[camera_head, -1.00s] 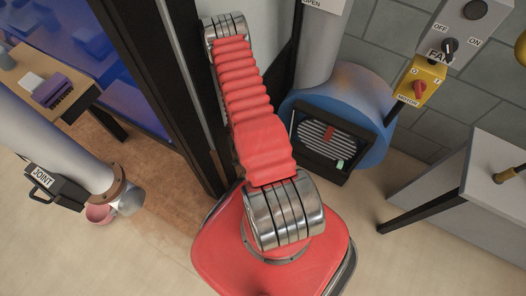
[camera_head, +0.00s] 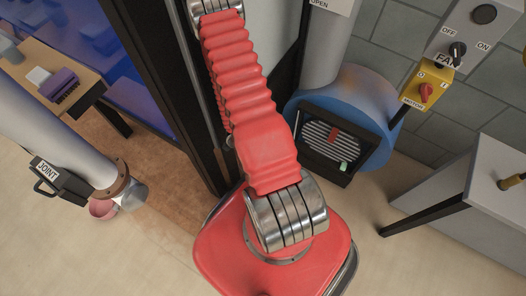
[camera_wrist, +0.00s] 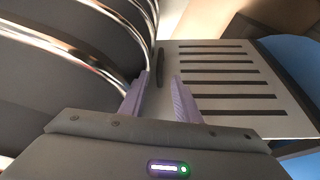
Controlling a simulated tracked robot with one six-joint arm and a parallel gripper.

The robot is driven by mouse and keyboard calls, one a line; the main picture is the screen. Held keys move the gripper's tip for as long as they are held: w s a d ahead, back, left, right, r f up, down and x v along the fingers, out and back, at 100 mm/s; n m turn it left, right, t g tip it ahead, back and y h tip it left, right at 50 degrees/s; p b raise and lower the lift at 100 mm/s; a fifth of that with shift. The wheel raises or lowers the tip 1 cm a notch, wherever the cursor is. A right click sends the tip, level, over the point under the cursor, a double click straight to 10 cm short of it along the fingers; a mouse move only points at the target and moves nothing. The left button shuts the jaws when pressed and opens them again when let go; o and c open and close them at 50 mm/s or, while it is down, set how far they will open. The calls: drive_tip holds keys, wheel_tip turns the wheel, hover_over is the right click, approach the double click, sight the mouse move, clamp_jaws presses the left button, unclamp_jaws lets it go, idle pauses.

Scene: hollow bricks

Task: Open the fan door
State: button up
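The blue round fan housing (camera_head: 366,88) stands right of my arm in the head view. On its front is a black-framed fan door (camera_head: 338,143) with pale slats, a red strip and a small green piece; it appears shut. My gripper is outside the head view. In the wrist view my gripper (camera_wrist: 160,78) has two purple-grey fingers apart, with nothing visible between them. Just beyond the fingertips is a pale panel (camera_wrist: 225,77) with dark slots. I cannot tell whether it is the fan door or whether the fingers touch it.
A fan switch panel (camera_head: 468,32) and a yellow motor switch (camera_head: 425,91) are on the wall at right. A grey table (camera_head: 480,195) stands at right. A pipe (camera_head: 55,130) with a "JOINT" box (camera_head: 58,182) is at left. A dark post (camera_head: 150,75) stands close to my arm.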

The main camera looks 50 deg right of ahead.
drive_tip(key=shift+v, duration=1.25)
drive_tip(key=shift+w+d, duration=0.1)
drive_tip(key=shift+w, duration=0.05)
drive_tip(key=c, duration=0.3)
drive_tip(key=shift+w+d+f+t, duration=0.15)
drive_tip(key=shift+w+t, duration=0.05)
drive_tip(key=shift+t, duration=0.1)
drive_tip(key=shift+c, duration=0.6)
drive_tip(key=w+d+t, duration=0.1)
drive_tip(key=w+d+t+y, duration=0.1)
drive_tip(key=w, duration=0.1)
drive_tip(key=w+d+t+y, duration=0.1)
drive_tip(key=shift+w+d+f+n, duration=0.3)
drive_tip(key=shift+w+f+n, duration=0.05)
drive_tip(key=shift+n, duration=0.05)
clamp_jaws()
drive_tip(key=s+d+r+n+t+y, duration=0.1)
drive_tip(key=d+r+n+t+y, duration=0.1)
drive_tip(key=d+r+t, duration=0.2)
drive_tip(key=s+d+r+n+t+y, duration=0.1)
drive_tip(key=d+r+t+y, duration=0.2)
drive_tip(key=r, duration=0.4)
drive_tip(key=shift+s+d+r+n+t, duration=0.3)
drive_tip(key=shift+d+n+t, duration=0.1)
drive_tip(key=shift+d+t, duration=0.15)
